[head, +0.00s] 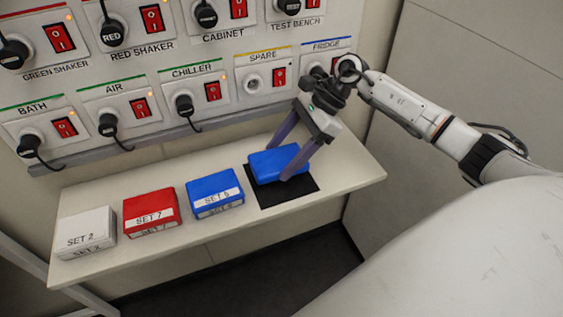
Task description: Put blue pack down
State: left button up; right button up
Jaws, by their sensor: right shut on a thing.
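A blue pack (272,165) is at the right part of the white shelf, over a black square mat (301,192). My right gripper (281,163) comes down from above with its two fingers on either side of this pack and is shut on it. The pack looks level and at or just above the mat; I cannot tell if it touches. A second blue pack (214,189), labelled SET 6, sits on the shelf to the left of the mat. My left gripper is not in view.
A red pack (151,212) labelled SET 7 and a white pack (86,231) labelled SET 2 stand further left on the shelf (345,176). Behind is a wall panel (152,78) with sockets, plugs, hanging cables and red switches. The shelf's right end is bare.

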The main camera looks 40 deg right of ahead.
aim_at(290, 155)
notch_tip(290, 155, down, 3)
jog(key=shift+f, duration=0.1)
jog(key=shift+f, duration=0.2)
jog(key=o, duration=1.3)
